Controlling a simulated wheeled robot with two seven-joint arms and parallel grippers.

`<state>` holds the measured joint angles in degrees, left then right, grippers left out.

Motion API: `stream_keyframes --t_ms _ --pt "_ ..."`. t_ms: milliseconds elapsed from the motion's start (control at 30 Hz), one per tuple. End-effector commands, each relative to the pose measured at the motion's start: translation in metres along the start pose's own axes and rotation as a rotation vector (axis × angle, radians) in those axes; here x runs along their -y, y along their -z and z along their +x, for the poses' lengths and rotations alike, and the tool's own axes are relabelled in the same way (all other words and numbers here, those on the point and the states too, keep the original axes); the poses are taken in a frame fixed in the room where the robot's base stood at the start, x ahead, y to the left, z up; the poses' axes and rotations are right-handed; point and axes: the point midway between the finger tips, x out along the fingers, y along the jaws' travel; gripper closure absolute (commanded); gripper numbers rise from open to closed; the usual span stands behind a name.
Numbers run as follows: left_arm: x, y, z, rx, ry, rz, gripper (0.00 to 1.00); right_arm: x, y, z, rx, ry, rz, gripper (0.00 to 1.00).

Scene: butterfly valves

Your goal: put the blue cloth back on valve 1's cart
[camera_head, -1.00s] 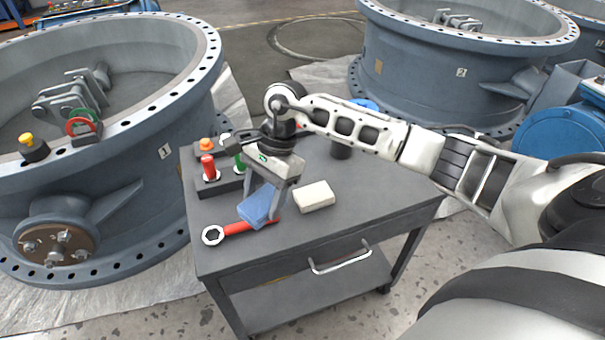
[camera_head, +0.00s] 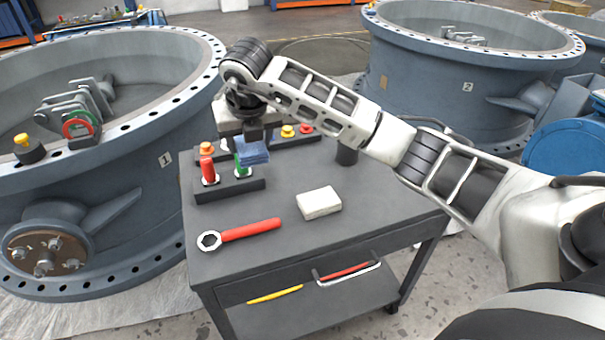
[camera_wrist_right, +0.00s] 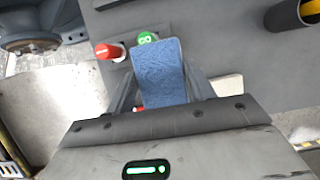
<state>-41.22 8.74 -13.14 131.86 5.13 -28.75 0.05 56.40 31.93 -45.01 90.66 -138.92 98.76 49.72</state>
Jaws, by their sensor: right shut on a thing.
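The blue cloth (camera_head: 254,153) is held up off the cart in my right gripper (camera_head: 250,138), which is shut on it. In the right wrist view the cloth (camera_wrist_right: 160,72) hangs between the fingers and hides part of the tools behind it. Valve 1's cart (camera_head: 370,197) is the dark grey table beside the big valve marked 1 (camera_head: 130,190). My left gripper is not in view.
On the cart, a red-handled ring wrench (camera_head: 245,231) and a white block (camera_head: 319,203) lie near the front. A holder with a red-handled item (camera_head: 208,172) stands at the left. A dark cup (camera_head: 346,154) stands at the back. The right front of the top is clear.

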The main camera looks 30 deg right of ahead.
Motion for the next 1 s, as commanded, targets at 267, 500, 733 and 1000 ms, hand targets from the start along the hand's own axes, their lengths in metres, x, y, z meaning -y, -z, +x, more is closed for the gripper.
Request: stream_keyframes --t_ms 267,500,733,1000 --pt "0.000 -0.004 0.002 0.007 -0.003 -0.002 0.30 0.069 -0.002 0.036 -0.005 0.003 0.002 0.68" --pt "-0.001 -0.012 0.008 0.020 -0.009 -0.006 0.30 0.104 0.006 0.076 -0.004 0.001 -0.002 0.68" --pt "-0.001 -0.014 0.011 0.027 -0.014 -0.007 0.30 0.114 0.008 0.089 -0.002 -0.001 -0.003 0.68" --pt "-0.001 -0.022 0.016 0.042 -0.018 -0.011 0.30 0.121 0.021 0.122 -0.005 -0.001 -0.003 0.68"
